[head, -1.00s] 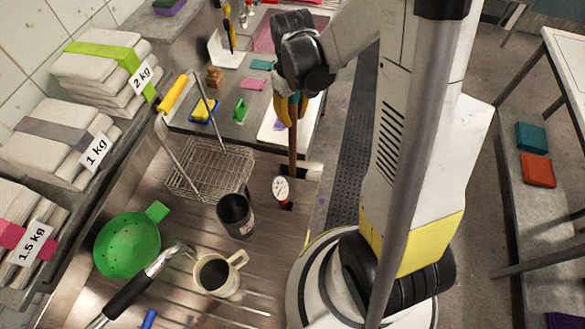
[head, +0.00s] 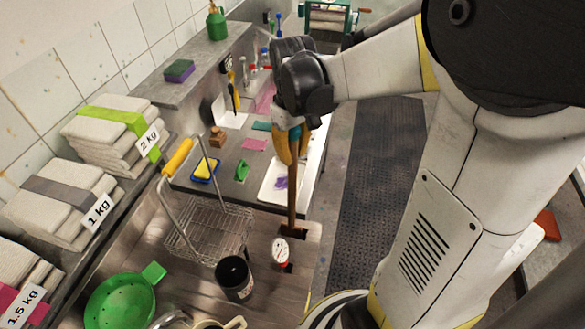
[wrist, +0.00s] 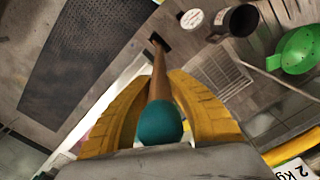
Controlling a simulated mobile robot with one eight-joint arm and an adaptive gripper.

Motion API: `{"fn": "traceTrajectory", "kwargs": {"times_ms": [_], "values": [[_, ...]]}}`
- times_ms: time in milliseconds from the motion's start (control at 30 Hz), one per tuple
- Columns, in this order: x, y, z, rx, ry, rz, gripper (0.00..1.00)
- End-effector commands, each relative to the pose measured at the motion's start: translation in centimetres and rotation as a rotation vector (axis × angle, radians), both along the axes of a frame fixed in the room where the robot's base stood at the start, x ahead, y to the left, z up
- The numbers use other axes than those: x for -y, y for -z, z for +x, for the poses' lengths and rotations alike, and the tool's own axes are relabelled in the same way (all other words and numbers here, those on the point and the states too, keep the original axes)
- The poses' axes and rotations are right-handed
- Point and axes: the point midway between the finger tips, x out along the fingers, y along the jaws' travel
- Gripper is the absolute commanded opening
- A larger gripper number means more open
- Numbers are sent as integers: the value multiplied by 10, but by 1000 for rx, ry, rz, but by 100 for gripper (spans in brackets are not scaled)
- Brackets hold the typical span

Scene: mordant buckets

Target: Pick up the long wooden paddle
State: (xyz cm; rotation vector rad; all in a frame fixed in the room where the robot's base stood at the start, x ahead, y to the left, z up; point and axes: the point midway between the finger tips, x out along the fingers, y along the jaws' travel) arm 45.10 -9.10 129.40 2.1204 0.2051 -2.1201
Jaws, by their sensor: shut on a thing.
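The long wooden paddle (head: 292,199) stands upright, its brown shaft running down into a dark square hole in the steel counter. My gripper (head: 291,150), with yellow fingers, is shut around the upper part of the shaft. In the wrist view the paddle's teal rounded end (wrist: 160,123) sits between the yellow fingers (wrist: 160,100), and the shaft (wrist: 158,70) leads down to the hole. The paddle's lower end is hidden below the counter.
A dark cup (head: 234,278), a wire basket (head: 208,232) and a green strainer (head: 121,300) are on the left. A white tray (head: 270,192) lies behind. The floor mat (head: 375,180) to the right is clear.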

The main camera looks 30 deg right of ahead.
Motion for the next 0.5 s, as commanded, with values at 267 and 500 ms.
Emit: {"fn": "traceTrajectory", "kwargs": {"times_ms": [267, 500], "values": [[0, -71, 0, 0, 0, 0, 0], [0, -125, 0, 0, 0, 0, 0]]}}
